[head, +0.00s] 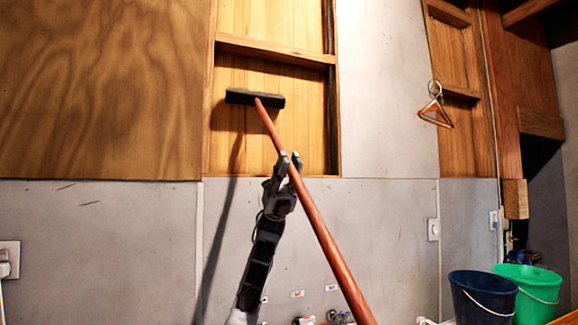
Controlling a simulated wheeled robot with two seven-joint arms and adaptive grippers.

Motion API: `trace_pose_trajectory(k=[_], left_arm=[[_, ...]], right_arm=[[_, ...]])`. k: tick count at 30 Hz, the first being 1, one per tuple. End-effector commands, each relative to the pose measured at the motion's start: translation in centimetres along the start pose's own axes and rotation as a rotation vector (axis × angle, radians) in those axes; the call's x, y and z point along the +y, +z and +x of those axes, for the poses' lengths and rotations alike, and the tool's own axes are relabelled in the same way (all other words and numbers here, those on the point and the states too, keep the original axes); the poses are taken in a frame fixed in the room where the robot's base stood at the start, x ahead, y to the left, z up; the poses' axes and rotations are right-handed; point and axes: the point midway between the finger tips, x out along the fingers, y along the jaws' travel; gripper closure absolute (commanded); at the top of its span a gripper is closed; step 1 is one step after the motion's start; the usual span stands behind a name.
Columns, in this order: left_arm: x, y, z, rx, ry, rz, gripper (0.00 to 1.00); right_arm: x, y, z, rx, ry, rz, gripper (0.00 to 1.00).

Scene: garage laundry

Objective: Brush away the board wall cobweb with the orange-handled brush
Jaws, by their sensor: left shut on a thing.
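The orange-handled brush (322,232) has a long reddish-orange pole and a flat dark head (240,97). My left gripper (289,162) is shut on the pole, below the head. The brush leans up and to the left, with its head in front of the wooden board wall (285,133) inside a framed recess. A shadow of the brush falls on the wall; I cannot tell whether the head touches the boards. I cannot make out a cobweb. My right gripper is not in view.
A dark blue bucket (470,305) and a green bucket (545,290) stand at the lower right. A hanger (436,116) hangs on the right wall. Small items line the bottom edge. A large plywood panel (100,90) covers the upper left.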

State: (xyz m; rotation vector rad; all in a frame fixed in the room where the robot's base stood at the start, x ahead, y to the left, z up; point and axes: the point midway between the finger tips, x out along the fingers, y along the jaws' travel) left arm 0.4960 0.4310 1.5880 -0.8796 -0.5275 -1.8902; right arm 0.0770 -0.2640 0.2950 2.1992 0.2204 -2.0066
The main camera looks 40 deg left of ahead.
Motion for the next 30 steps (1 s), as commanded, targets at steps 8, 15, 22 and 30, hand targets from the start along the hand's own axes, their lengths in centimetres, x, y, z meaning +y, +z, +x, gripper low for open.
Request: trace_pose_trajectory(k=[8, 15, 22, 30], left_arm=[[-0.07, -0.66, -0.72, 0.001, -0.001, 0.001, 1.0], [-0.07, -0.61, -0.67, 0.001, -0.001, 0.001, 1.0], [-0.05, -0.4, -0.8, 0.0, -0.001, 0.001, 1.0], [-0.05, -0.02, -1.06, 0.0, -0.001, 0.001, 1.0]], right_arm=[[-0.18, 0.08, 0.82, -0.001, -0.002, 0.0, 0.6], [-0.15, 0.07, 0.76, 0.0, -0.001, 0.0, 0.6], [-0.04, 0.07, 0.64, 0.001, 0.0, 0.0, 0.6], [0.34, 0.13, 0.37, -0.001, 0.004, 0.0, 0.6]])
